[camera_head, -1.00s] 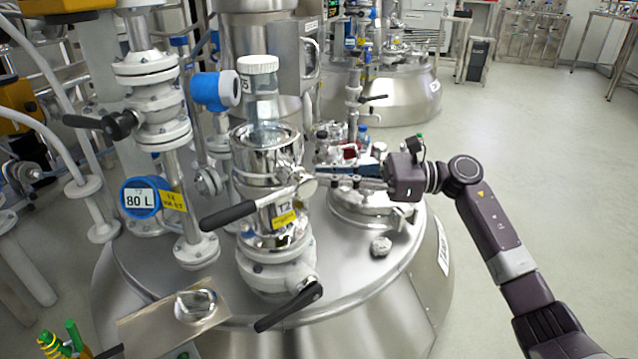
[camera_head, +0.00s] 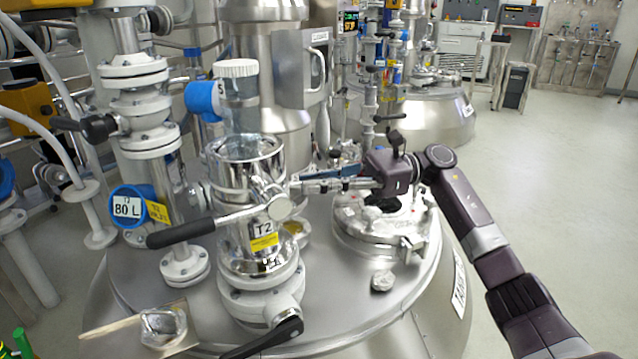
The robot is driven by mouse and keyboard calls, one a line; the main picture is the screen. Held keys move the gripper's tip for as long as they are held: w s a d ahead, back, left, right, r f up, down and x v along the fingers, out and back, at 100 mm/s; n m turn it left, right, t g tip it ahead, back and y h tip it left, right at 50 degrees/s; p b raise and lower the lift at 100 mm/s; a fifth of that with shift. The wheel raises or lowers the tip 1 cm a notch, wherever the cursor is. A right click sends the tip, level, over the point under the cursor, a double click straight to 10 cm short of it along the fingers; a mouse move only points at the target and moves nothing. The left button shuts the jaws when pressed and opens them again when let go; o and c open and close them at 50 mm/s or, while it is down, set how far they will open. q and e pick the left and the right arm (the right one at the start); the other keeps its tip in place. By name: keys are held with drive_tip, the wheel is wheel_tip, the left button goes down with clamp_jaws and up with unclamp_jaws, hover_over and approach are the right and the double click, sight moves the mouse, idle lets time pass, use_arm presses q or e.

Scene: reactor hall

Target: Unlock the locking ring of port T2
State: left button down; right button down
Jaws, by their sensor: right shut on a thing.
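Port T2 (camera_head: 262,240) is a polished metal port with a T2 label, on the reactor lid. Its shiny locking ring (camera_head: 243,172) carries a lever with a black grip (camera_head: 180,232) pointing left. A clear container with a white cap (camera_head: 237,70) stands upright in the top of the port. My right gripper (camera_head: 294,187) reaches in from the right. Its fingers are shut on the metal lug at the ring's right side, where the exact contact is small and partly hidden. My left gripper is not in view.
A round hatch (camera_head: 385,240) with clamps lies right of the port, under my right gripper. Left are a valve column (camera_head: 140,110) and a blue 80 L gauge (camera_head: 128,207). A black valve handle (camera_head: 262,340) juts out below the port. Floor at right is clear.

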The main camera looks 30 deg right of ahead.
drive_tip(key=shift+w+d+r, duration=0.1)
idle(0.3)
drive_tip(key=c, duration=2)
unclamp_jaws()
drive_tip(key=v, duration=1.2)
drive_tip(key=shift+w, duration=0.1)
